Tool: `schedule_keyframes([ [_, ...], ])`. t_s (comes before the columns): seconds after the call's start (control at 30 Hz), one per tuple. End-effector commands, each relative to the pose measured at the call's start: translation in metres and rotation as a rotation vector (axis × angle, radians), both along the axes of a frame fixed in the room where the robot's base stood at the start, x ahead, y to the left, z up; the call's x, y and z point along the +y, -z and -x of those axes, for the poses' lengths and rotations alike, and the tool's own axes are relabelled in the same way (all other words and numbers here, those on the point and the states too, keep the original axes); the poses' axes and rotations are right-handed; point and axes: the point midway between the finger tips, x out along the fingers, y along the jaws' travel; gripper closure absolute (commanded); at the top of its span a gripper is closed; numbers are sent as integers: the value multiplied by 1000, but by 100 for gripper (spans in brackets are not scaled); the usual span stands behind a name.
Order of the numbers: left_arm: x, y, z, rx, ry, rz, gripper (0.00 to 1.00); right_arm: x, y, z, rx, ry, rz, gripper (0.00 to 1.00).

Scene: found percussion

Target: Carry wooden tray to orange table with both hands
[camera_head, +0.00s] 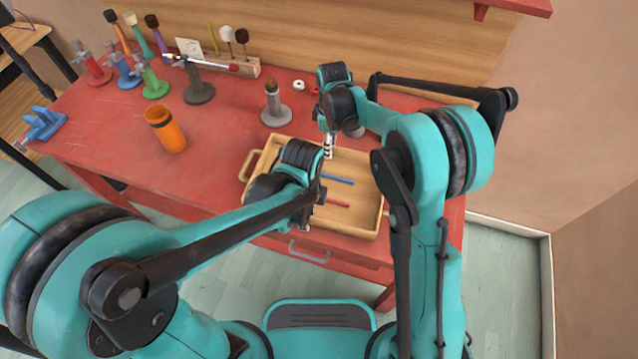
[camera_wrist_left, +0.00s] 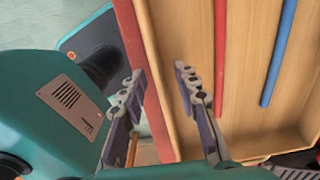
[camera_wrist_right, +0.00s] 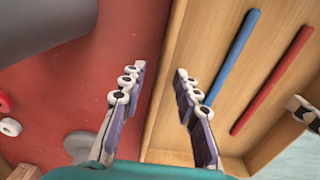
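The wooden tray (camera_head: 365,193) lies on the red table (camera_head: 215,190), with a blue stick (camera_head: 337,179) and a red stick (camera_head: 338,203) in it. My left gripper (camera_head: 306,222) is at the tray's near side; in the left wrist view its open fingers (camera_wrist_left: 162,88) stand on either side of the near wall. My right gripper (camera_head: 328,150) is at the far side; in the right wrist view its open fingers (camera_wrist_right: 157,80) are at the far wall. Whether any finger touches the tray cannot be told. No clearly orange table shows.
Several clamps and mallets line the back left, with a blue clamp (camera_head: 43,123) at the left edge. A wooden panel closes off the back. Floor is open at the right.

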Motion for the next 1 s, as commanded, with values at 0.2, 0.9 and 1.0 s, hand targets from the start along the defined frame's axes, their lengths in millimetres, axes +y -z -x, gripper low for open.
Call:
schedule_keyframes([
  [0.2,0,4,0,0,0,0,69,0,4,0,0,0,0,69],
  [0.9,0,3,0,0,0,0,100,0,3,0,0,0,0,100],
  [1.0,0,0,0,0,0,0,100,0,0,0,0,0,0,100],
])
